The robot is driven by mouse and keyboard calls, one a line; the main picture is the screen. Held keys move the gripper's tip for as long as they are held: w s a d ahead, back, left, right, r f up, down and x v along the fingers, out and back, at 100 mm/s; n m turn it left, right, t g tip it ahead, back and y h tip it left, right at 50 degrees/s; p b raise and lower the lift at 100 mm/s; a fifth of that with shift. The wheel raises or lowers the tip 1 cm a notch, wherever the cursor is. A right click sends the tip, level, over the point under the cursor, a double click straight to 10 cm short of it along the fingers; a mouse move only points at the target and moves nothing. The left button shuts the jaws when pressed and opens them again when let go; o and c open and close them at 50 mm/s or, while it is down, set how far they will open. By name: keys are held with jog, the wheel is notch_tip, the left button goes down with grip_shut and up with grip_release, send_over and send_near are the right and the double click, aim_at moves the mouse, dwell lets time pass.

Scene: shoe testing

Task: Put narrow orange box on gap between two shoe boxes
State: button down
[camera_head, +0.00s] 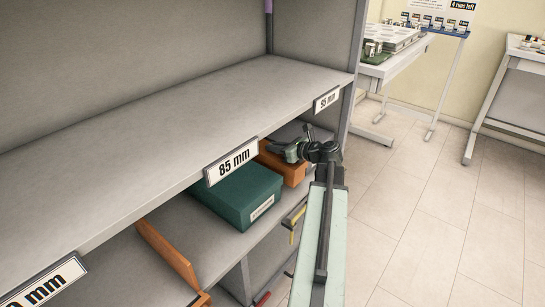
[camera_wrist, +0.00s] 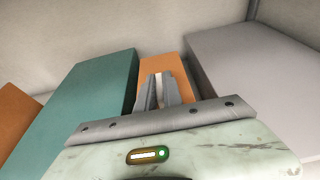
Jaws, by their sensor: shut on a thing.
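The narrow orange box (camera_head: 292,172) is on the lower shelf level, between a green shoe box (camera_head: 240,196) and a grey box. In the wrist view the orange box (camera_wrist: 164,66) lies between the green box (camera_wrist: 85,95) on the left and the grey box (camera_wrist: 255,85) on the right. My gripper (camera_head: 290,152) reaches under the upper shelf and is shut on the orange box near its front end. The fingers (camera_wrist: 159,88) hide part of its top. Whether its underside touches the shelf is hidden.
The upper grey shelf (camera_head: 170,105) with size labels such as "85 mm" (camera_head: 231,162) hangs close above my gripper. A thin orange piece (camera_head: 166,250) stands left of the green box, with bare shelf between. Open tiled floor (camera_head: 420,200) is at right.

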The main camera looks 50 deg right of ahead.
aim_at(274, 154)
notch_tip(274, 154, down, 4)
jog(key=b, duration=0.3)
jog(key=shift+b, duration=0.3)
jog(key=shift+r, duration=0.3)
jog(key=shift+f, duration=0.2)
jog(key=c, duration=1.5)
grip_release()
jog(key=shift+r, duration=0.15)
